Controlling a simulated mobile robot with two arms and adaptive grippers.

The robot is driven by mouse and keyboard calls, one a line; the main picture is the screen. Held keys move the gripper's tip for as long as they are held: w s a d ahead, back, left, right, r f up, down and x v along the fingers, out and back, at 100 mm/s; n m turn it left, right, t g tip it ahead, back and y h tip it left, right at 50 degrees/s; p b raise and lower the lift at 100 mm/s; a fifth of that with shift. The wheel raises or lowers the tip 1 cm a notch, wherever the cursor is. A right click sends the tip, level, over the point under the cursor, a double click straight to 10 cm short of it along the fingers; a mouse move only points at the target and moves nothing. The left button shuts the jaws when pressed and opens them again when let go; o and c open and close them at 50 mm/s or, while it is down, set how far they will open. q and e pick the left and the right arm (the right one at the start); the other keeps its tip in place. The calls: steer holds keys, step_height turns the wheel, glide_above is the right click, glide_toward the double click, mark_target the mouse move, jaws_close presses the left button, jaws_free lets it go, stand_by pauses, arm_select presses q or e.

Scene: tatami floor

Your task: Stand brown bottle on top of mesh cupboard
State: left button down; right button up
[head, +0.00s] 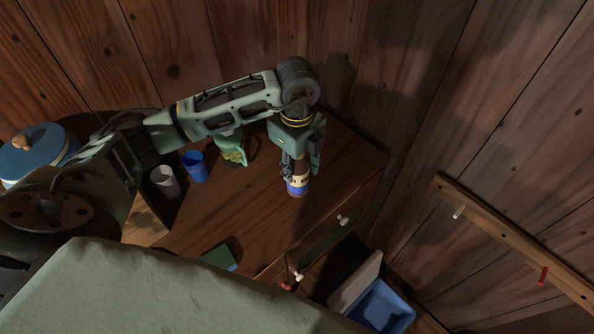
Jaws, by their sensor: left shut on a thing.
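My left gripper (301,160) points down and is shut on the brown bottle (297,186), which has a blue and cream label. The upper part of the bottle is hidden between the fingers. The bottle looks upright over the wooden top of the cupboard (230,222), towards its right part. I cannot tell whether its base touches the wood. The cupboard's front shows a dark panel and small pale knobs; the mesh is not clear. My right gripper is not in view.
A white cup (165,181), a blue cup (194,167) and a green item (233,150) stand left of the bottle. A small green block (219,257) lies nearer. A blue bin (381,308) stands below right. A peg rail (505,234) is on the right wall.

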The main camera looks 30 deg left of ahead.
mark_target(297, 175)
arm_select(q)
step_height(297, 175, down, 3)
steer(key=shift+f+p, duration=0.2)
steer(key=shift+p, duration=0.35)
steer(key=shift+f, duration=0.2)
steer(key=shift+f, duration=0.2)
steer(key=c, duration=1.1)
jaws_free()
steer(key=shift+r, duration=0.1)
